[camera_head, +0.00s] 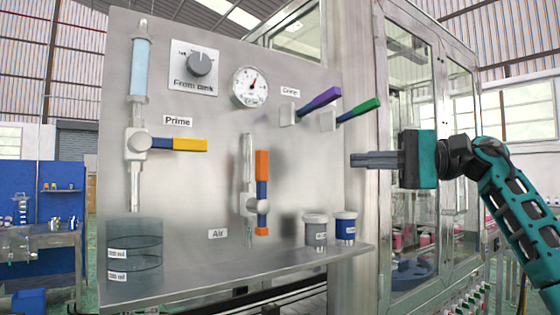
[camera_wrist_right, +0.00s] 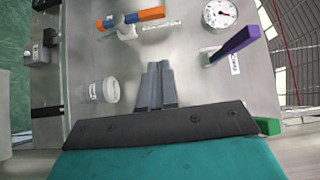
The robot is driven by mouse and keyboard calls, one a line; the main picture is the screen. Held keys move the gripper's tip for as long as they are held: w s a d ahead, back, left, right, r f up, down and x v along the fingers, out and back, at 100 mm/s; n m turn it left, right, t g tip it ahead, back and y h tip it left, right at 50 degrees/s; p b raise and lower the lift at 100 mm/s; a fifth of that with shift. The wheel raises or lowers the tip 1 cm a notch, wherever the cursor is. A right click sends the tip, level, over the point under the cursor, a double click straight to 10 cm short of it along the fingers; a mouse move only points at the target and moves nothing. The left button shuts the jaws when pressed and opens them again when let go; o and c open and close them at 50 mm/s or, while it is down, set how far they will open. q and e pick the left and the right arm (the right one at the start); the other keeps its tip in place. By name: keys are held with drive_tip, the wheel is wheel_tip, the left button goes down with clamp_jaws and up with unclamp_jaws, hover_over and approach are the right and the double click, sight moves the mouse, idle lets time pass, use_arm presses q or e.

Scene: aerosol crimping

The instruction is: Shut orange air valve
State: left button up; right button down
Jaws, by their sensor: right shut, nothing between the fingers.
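The orange air valve handle (camera_head: 262,164) is on the steel panel above the "Air" label, upright and in line with its vertical pipe. It has blue sections and an orange lower tip. In the right wrist view the handle (camera_wrist_right: 151,14) shows at the top, left of the gauge. My right gripper (camera_head: 352,160) is shut and empty, to the right of the valve and clear of it. Its shut fingers (camera_wrist_right: 158,68) point toward the panel in the wrist view. My left gripper is not in view.
A purple lever (camera_head: 318,100) and green lever (camera_head: 358,110) stick out above the gripper. A grey cup (camera_head: 315,236) and a blue cup (camera_head: 346,230) stand on the shelf below. The yellow prime handle (camera_head: 188,145) and the gauge (camera_head: 250,87) are further left.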

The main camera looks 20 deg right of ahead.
drive_tip(key=p, duration=0.1)
approach(265, 160)
drive_tip(key=w+a, duration=0.1)
drive_tip(key=w, duration=0.4)
drive_tip(key=a, duration=0.2)
drive_tip(key=s+a, duration=0.1)
drive_tip(key=a, duration=0.1)
drive_tip(key=shift+s+r, duration=0.1)
